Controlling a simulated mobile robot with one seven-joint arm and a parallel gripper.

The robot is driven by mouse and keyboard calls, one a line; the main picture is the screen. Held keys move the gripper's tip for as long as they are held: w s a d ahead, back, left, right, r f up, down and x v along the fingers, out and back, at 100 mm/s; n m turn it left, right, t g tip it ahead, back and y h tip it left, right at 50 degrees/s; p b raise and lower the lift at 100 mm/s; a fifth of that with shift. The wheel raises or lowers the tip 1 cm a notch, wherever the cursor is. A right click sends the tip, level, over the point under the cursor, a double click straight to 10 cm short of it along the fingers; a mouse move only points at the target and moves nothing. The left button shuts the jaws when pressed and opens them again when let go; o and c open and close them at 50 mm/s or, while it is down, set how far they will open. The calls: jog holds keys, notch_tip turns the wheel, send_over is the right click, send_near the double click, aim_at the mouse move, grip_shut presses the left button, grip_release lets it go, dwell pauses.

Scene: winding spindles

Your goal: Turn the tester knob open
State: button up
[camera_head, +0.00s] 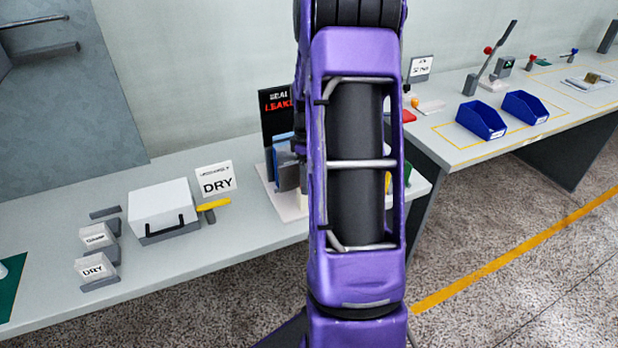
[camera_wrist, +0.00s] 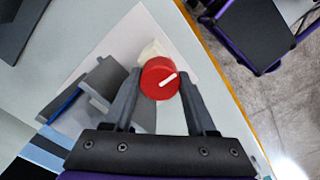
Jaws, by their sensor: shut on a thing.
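The tester knob (camera_wrist: 156,80) is a red round knob with a white pointer line, seen in the wrist view. Its pointer slants toward the upper right of that view. My gripper (camera_wrist: 158,88) has one finger on each side of the knob and is shut on it. A cream-coloured part shows just behind the knob. In the head view my purple arm hides the knob and the gripper. A black sign (camera_head: 277,112) with red "LEAK" lettering stands at the tester, left of my arm, partly hidden by it.
A white box (camera_head: 160,207) with a black handle, a "DRY" sign (camera_head: 217,181) and small labelled blocks stand on the left bench. Two blue bins (camera_head: 482,120) stand on the right bench. A grey block (camera_wrist: 104,80) lies close left of the gripper's left finger.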

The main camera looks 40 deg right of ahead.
jog(key=o, duration=1.4)
notch_tip(320, 180, up, 18)
jog(key=shift+f+p, duration=0.25)
jog(key=shift+p, duration=0.7)
